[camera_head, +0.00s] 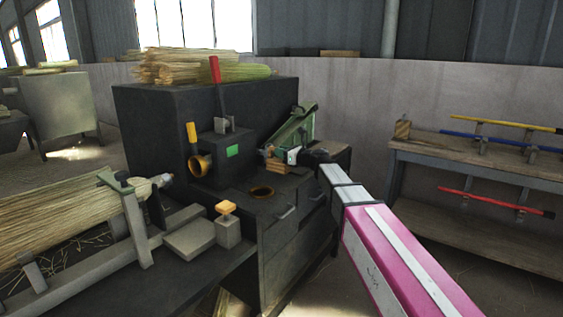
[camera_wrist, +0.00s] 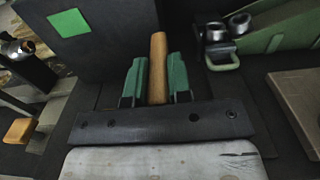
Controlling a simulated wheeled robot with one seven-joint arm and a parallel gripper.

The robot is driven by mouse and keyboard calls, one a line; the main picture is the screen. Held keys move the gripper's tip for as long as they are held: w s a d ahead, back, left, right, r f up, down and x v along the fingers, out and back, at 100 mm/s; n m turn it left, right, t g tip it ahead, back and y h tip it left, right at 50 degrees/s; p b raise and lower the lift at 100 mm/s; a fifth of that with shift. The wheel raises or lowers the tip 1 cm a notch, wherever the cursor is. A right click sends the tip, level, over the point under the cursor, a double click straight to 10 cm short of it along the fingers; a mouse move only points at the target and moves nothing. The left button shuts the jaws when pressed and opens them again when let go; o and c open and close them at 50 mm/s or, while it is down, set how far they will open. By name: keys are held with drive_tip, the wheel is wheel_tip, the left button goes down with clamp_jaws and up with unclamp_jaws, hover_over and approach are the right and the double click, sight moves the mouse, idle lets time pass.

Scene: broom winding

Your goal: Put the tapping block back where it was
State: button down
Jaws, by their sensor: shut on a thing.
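My gripper (camera_wrist: 157,72) is shut on a wooden piece, which I take to be the tapping block (camera_wrist: 158,45). Its rounded, light-brown part stands up between the two green fingers in the wrist view. In the head view my gripper (camera_head: 291,155) is over the right part of the dark machine's top, with the wooden block (camera_head: 277,166) at its tip. The block's underside is hidden, so I cannot tell whether it touches the surface.
The dark machine (camera_head: 150,125) has a green lever frame (camera_head: 297,128) behind my gripper and a round hole (camera_head: 262,191) nearer. A brown board (camera_wrist: 302,98) lies to the right. An orange-topped post (camera_head: 227,222) stands front left. A bench (camera_head: 460,165) with coloured handles is at right.

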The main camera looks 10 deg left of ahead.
drive_tip(key=shift+f, duration=1.85)
drive_tip(key=shift+f, duration=0.1)
drive_tip(key=c, duration=1.1)
unclamp_jaws()
drive_tip(key=shift+o, duration=0.2)
drive_tip(key=shift+s+d, duration=0.1)
drive_tip(key=shift+d, duration=0.05)
drive_tip(key=v, duration=1.1)
drive_tip(key=shift+d, duration=0.35)
